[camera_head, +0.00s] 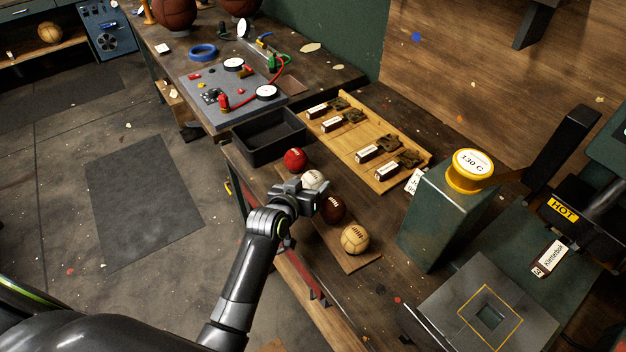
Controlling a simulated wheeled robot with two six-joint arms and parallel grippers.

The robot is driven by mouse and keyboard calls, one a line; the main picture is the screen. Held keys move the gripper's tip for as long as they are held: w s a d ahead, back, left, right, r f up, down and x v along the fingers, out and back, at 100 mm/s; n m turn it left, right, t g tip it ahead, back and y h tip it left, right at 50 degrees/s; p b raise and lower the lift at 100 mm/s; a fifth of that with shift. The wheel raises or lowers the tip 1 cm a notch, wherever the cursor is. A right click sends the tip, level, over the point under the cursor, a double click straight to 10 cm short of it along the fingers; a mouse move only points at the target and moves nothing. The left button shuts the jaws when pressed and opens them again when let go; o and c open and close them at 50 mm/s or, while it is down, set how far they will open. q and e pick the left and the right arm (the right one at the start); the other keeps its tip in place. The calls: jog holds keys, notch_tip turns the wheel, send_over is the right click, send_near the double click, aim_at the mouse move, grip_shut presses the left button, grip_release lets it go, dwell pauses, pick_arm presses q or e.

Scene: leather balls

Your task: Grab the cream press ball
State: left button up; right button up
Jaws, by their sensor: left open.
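A row of small balls lies on a brown board (366,262) along the bench's front edge. At its near end is a cream ball (355,240) with dark lacing. Beyond it are a dark brown laced ball (333,208), an off-white ball (314,180) and a red ball (295,159). My left gripper (312,196) is open and empty, over the row by the off-white and dark brown balls. It partly hides both. The cream ball is in full view, apart from the gripper. My right gripper is out of view.
A black tray (247,151) stands past the red ball. A wooden rack (330,137) with labelled pieces lies behind the row. A green press block with a yellow "130 C" dial (470,170) stands to the right. Bare bench lies between the cream ball and the block.

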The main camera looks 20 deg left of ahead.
pick_arm(q)
jog(key=shift+w+f, duration=0.15)
jog(key=shift+w, duration=0.15)
jog(key=c, duration=0.8)
